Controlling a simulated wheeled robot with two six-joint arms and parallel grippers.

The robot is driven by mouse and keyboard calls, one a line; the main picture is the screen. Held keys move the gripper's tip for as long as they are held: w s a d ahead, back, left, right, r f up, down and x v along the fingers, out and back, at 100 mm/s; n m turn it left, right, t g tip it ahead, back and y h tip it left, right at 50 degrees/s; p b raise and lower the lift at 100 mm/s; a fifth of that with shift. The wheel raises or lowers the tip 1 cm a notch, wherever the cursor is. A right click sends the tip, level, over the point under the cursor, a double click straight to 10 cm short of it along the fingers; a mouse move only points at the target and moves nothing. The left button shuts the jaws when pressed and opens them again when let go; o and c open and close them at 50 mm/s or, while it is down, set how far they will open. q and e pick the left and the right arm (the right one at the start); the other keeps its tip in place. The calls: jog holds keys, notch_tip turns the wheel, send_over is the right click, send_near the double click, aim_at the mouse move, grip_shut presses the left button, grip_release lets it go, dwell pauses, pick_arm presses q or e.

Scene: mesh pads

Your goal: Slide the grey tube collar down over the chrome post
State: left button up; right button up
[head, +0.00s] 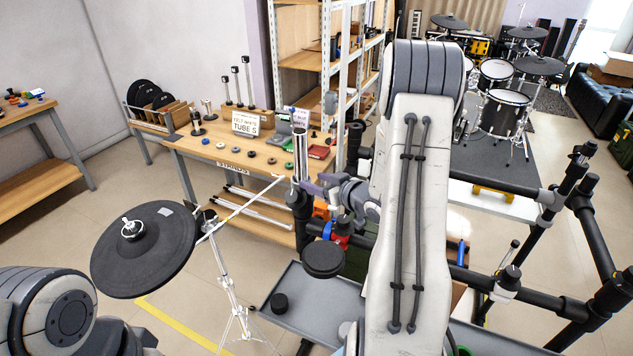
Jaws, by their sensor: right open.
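A chrome post (300,158) stands upright near the middle of the head view, in front of the workbench. A dark collar-like piece (298,199) sits around its lower part; I cannot tell for sure whether this is the grey tube collar. My right gripper (312,187) reaches in from the right, its fingers open close beside the post, just above that dark piece. I cannot tell whether the fingers touch the post. My right forearm hides much of the area to the right. My left arm shows only at the lower left; its gripper is out of view.
A black cymbal pad (150,262) on a chrome stand (232,290) is at the left. A small round black pad (323,259) and a grey tray (285,322) lie below the post. A workbench (262,168) with small parts stands behind. Black rack tubes (597,245) are at the right.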

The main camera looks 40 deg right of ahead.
jog(key=b+v, duration=0.1)
jog(key=v, duration=0.9)
jog(key=shift+s, duration=0.2)
jog(key=shift+r, duration=0.1)
jog(key=w+a+f+n+g, duration=0.15)
jog(key=w+a+g, duration=0.3)
jog(key=a, duration=0.45)
jog(key=s+a+n+g+h, duration=0.1)
jog(key=s+a+n+g, duration=0.15)
jog(key=a, duration=0.75)
jog(key=s+a+n+g, duration=0.1)
jog(key=s+a+g, duration=0.2)
jog(key=s+a, duration=0.4)
jog(key=s+a+r+n+g+y, duration=0.1)
jog(key=s+a+g, duration=0.3)
jog(key=s+a, duration=0.4)
jog(key=s, duration=0.7)
jog(key=shift+a+n+g, duration=0.3)
